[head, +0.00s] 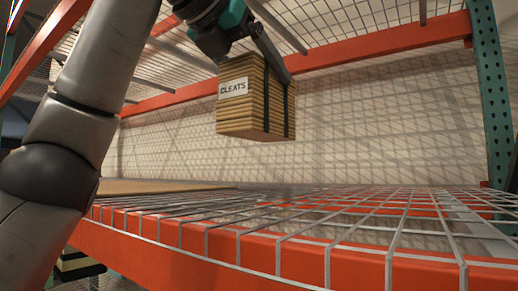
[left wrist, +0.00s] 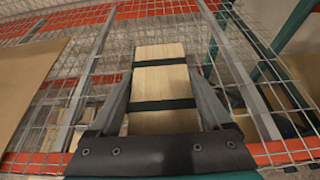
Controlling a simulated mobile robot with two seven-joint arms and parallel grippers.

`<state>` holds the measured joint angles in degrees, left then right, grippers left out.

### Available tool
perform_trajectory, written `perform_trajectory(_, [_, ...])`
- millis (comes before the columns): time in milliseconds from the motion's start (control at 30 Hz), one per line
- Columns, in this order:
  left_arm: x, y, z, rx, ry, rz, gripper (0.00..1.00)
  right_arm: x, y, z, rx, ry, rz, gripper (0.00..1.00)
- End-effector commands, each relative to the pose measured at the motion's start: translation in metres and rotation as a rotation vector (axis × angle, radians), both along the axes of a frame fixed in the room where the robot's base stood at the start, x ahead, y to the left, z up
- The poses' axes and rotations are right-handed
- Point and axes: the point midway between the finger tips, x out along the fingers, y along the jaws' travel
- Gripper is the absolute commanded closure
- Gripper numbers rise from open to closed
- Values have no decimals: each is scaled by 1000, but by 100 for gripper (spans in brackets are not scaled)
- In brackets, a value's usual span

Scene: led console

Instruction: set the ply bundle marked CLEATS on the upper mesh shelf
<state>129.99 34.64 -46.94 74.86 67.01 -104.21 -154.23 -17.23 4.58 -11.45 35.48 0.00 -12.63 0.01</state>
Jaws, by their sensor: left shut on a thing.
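The ply bundle marked CLEATS (head: 240,108) is a block of stacked light wood layers with dark straps and a white label. My left gripper (head: 276,62) is shut on it and holds it from above. The bundle hangs roughly level in the air, clear above the mesh shelf (head: 320,222) with the orange front beam. In the left wrist view the bundle (left wrist: 160,122) sits between the two grey fingers, with the mesh below it. In the head view one finger shows on its right side; the other is hidden. My right gripper is not in view.
A flat brown board (head: 150,187) lies on the shelf's left part; it also shows in the left wrist view (left wrist: 25,85). The mesh to its right is bare. Another mesh level with an orange beam (head: 385,48) is overhead. A green post (head: 492,95) stands at right.

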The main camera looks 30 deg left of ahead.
Motion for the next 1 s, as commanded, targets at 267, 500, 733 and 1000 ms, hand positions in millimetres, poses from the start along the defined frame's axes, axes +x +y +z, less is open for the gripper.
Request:
perform_trajectory(267, [-1,1,-37,0,-4,0,100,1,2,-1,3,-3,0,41])
perform_trajectory(500, [0,0,-70,-1,-5,0,100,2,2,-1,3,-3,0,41])
perform_trajectory(733, [-1,0,-83,-1,-6,-1,100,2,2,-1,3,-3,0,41])
perform_trajectory(1000, [0,1,-109,-2,-5,0,100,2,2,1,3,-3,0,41])
